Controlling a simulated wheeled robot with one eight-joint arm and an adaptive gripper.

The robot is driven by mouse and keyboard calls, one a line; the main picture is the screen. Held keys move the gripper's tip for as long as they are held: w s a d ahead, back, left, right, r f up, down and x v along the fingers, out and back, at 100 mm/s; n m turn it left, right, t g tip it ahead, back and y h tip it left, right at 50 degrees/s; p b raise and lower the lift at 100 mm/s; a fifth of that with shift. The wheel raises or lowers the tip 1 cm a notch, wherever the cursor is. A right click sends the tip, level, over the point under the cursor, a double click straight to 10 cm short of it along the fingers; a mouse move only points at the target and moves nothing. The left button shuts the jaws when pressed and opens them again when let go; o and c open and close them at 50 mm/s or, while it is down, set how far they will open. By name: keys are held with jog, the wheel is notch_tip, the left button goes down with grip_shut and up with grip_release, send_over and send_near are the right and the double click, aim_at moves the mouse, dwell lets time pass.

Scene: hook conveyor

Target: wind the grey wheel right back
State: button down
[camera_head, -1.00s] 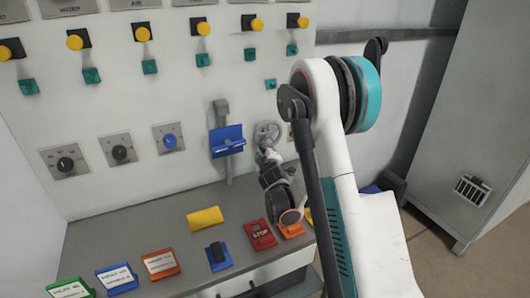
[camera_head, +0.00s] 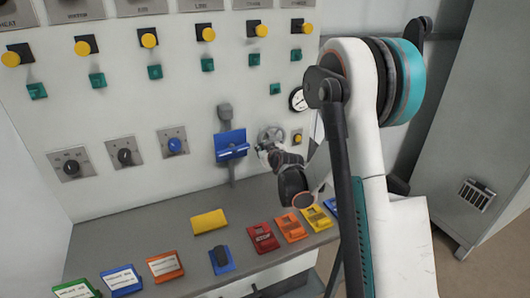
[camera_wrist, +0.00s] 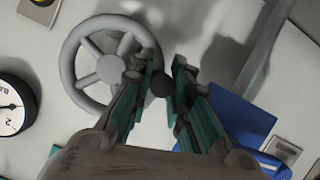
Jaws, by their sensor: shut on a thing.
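The grey wheel (camera_head: 272,135) is a spoked handwheel on the white panel, right of the blue lever. It also shows at the upper left of the wrist view (camera_wrist: 68,62). A dark round knob (camera_wrist: 160,84) sits at its rim. My gripper (camera_wrist: 162,88) has its teal-padded fingers on either side of this knob, shut on it. In the head view my gripper (camera_head: 264,148) is at the wheel's lower left edge and partly covers it.
A blue lever (camera_head: 231,146) stands left of the wheel and close to my gripper in the wrist view (camera_wrist: 238,118). A round gauge (camera_head: 298,99) is at the wheel's upper right. Coloured blocks, including a yellow one (camera_head: 209,221), line the desk below. A grey cabinet (camera_head: 490,130) stands right.

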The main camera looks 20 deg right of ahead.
aim_at(270, 128)
notch_tip(270, 128, up, 2)
jog(key=m+y, duration=0.2)
jog(key=m, duration=0.1)
jog(key=shift+r, duration=0.15)
jog(key=r+m+y, duration=0.2)
jog(key=m, duration=0.1)
jog(key=shift+d, duration=0.4)
jog(key=shift+d+r+m+t+y+b, duration=0.4)
jog(key=shift+d+m+y+b, duration=0.25)
jog(key=shift+m, duration=0.8)
jog(key=shift+d+r+m+t+y+b, duration=0.45)
jog(key=shift+d+m+y, duration=0.3)
jog(key=shift+m, duration=0.65)
jog(key=shift+d+r+m+t+y+b, duration=0.35)
jog(key=shift+d+m+y+b, duration=0.3)
jog(key=shift+m, duration=0.8)
jog(key=shift+d, duration=0.1)
jog(key=c, duration=1.5)
grip_release()
jog(key=shift+w, duration=0.1)
